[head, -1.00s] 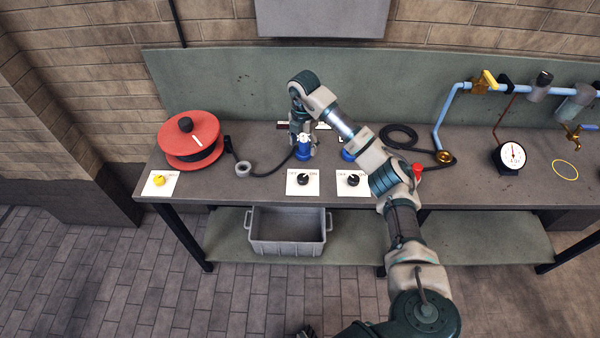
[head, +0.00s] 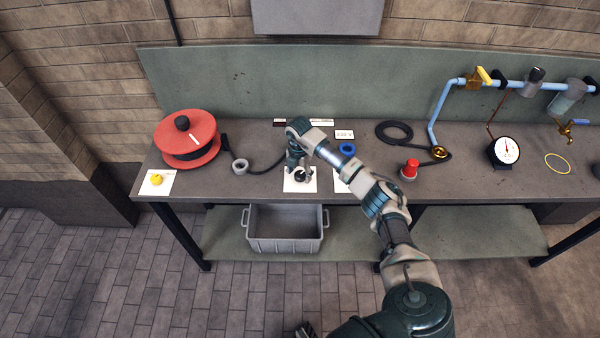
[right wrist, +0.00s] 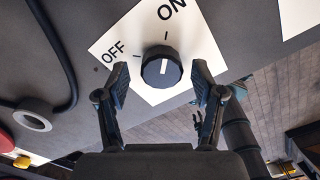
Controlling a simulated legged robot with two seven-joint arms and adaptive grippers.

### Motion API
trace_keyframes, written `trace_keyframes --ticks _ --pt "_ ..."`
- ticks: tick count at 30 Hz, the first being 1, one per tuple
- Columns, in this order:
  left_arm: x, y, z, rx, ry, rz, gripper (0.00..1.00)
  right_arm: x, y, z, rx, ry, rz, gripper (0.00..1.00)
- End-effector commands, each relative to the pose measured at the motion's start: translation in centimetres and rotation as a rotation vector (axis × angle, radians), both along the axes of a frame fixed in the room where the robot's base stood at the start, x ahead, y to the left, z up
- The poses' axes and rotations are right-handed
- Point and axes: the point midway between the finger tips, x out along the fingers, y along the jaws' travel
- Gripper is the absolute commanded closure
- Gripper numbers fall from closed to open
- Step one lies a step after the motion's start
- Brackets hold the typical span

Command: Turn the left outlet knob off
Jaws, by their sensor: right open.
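The left outlet knob (head: 300,175) is black and round, on a white plate (head: 290,186) at the bench's front edge. In the right wrist view the knob (right wrist: 161,67) has a white line across its top, roughly lined up with the tick by ON. OFF is printed to the left. My right gripper (head: 299,165) is above the knob, pointing down. In the right wrist view the right gripper (right wrist: 160,76) is open, with one finger on each side of the knob.
A second white plate (head: 341,186) is partly hidden by my right arm. A red reel (head: 187,138) and yellow knob (head: 156,179) are left. A red button (head: 409,169) and gauge (head: 504,151) are right. A grey crate (head: 284,246) sits below.

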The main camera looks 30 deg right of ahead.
Motion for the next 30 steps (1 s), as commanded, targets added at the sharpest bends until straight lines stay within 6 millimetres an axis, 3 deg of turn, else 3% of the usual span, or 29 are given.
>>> trace_keyframes --ticks 4,11,12,22,30 --pt "0.05 0.31 0.01 0.003 -0.001 -0.002 0.60 -0.01 -0.24 -0.09 0.002 0.001 -0.001 0.32" --pt "0.10 0.69 0.01 0.008 -0.002 -0.003 0.60 0.01 -0.39 -0.15 0.004 -0.001 -0.001 0.90" --pt "0.11 0.69 0.01 0.008 -0.002 -0.002 0.60 0.04 -0.41 -0.14 0.004 -0.001 -0.001 0.92" --pt "0.13 0.16 0.05 0.001 -0.003 -0.001 0.60 0.13 -0.61 -0.11 -0.002 -0.001 0.034 0.92" --pt "-0.12 0.23 0.07 0.001 -0.004 -0.001 0.60 0.17 -0.69 -0.01 -0.001 -0.004 0.196 0.92"
